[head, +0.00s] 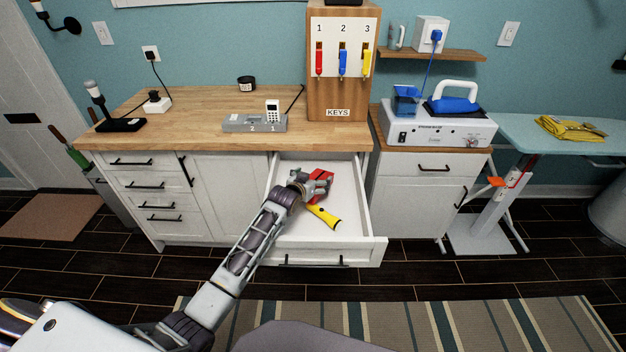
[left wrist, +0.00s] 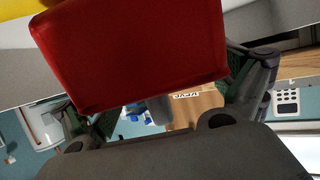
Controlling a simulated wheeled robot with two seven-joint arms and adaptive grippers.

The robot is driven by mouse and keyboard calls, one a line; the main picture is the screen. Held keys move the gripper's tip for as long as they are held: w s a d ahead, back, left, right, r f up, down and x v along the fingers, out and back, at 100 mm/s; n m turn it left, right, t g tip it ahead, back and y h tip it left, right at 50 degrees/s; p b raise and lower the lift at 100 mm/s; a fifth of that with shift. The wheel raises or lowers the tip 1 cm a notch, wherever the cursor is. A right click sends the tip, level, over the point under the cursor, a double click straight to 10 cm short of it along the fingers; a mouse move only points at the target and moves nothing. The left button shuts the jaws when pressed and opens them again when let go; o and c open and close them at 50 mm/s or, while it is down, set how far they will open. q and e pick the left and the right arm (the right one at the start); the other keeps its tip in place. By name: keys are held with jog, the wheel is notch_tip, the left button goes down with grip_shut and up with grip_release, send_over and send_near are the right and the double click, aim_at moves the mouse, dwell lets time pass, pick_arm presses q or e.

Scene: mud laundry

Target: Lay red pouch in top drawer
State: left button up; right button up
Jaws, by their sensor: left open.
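The red pouch (head: 321,174) is in the open top drawer (head: 352,205), toward its back, partly hidden by my left gripper (head: 314,182). In the left wrist view the red pouch (left wrist: 135,50) fills the upper middle, in front of the open left gripper (left wrist: 170,98), with a finger showing on either side. I cannot tell whether the pouch touches the fingers or the drawer floor. My right gripper is in neither view.
A yellow flashlight (head: 323,215) lies in the drawer, just in front of the pouch. The wooden counter (head: 200,110) above carries a grey phone base (head: 254,123) and a key cabinet (head: 343,95). The drawer's right part looks clear.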

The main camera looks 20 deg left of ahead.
pick_arm(q)
jog(key=shift+s+r, duration=0.1)
jog(key=shift+r, duration=0.15)
jog(key=shift+v, duration=2.65)
jog(key=v, duration=0.6)
jog(key=shift+s+r+p, duration=0.15)
jog(key=shift+s+p, duration=0.1)
jog(key=shift+p, duration=0.15)
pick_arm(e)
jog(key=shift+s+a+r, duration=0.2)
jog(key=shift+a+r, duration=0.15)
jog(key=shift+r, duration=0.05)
pick_arm(q)
jog(key=shift+a, duration=0.1)
jog(key=shift+r, duration=0.15)
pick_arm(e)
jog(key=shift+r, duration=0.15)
